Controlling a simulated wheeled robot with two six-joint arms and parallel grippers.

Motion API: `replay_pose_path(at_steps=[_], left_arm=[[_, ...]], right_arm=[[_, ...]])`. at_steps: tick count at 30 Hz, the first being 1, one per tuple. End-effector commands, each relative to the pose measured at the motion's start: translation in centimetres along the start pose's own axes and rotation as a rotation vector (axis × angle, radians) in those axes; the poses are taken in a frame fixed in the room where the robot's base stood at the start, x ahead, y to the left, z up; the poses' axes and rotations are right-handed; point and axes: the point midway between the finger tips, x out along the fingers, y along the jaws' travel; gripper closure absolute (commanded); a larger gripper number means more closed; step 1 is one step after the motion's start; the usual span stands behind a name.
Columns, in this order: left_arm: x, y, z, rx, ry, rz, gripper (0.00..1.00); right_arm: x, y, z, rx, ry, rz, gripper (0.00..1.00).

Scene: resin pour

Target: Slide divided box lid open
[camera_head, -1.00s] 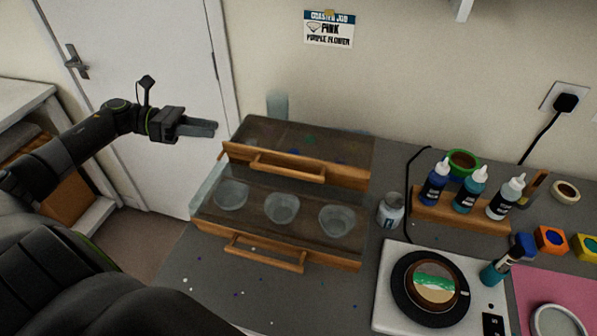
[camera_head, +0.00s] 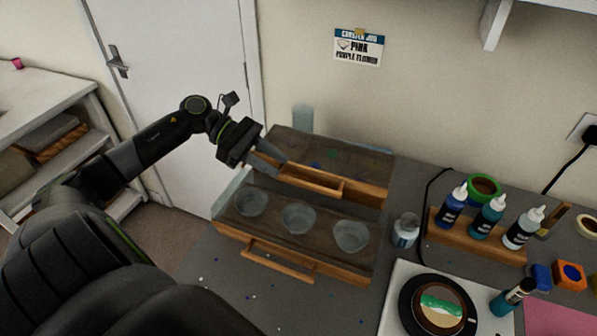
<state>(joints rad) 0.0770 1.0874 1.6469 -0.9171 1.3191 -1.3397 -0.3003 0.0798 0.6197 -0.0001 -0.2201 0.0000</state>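The divided box (camera_head: 345,272) stands on the grey table with a wooden front and a wooden handle (camera_head: 277,260). Several clear cups show in its front part, such as the middle cup (camera_head: 298,218). The lid (camera_head: 330,158) covers the back part and has a wooden front rail with a handle (camera_head: 312,180). My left gripper (camera_head: 270,160) is at the left end of the lid's rail, close to the handle. Whether it touches is unclear, and its finger gap cannot be made out. My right gripper is not in view.
A small jar (camera_head: 405,230) stands right of the box. A wooden rack (camera_head: 480,238) holds bottles behind a white scale (camera_head: 394,318) with a round mould (camera_head: 438,306). A green-rimmed cup (camera_head: 484,188) stands behind the rack. The wall is close behind the box.

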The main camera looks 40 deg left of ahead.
Motion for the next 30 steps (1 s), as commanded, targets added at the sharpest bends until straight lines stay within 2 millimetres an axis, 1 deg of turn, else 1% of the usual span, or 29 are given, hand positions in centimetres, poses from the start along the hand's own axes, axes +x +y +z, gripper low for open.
replay_pose_path(at_steps=[2,9,15,21,27,28,30], left_arm=[[1.3,0.0,0.4,0.003,-0.007,-0.001,0.69],[4.5,0.0,0.3,0.000,-0.006,-0.001,0.69],[6.2,0.0,0.2,0.000,-0.003,-0.001,0.69],[6.8,0.0,0.1,0.000,-0.001,0.000,0.69],[6.8,0.0,0.0,0.000,0.000,0.000,0.69],[6.8,0.0,0.0,0.000,0.000,0.000,0.70],[6.8,0.0,0.0,0.000,-0.001,0.000,0.80]], right_arm=[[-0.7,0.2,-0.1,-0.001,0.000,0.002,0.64],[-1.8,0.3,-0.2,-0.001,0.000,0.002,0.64],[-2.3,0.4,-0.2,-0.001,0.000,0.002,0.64],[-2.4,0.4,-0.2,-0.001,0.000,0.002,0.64],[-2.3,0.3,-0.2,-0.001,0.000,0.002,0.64],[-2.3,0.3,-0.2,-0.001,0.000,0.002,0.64],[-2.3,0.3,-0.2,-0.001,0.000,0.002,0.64]])
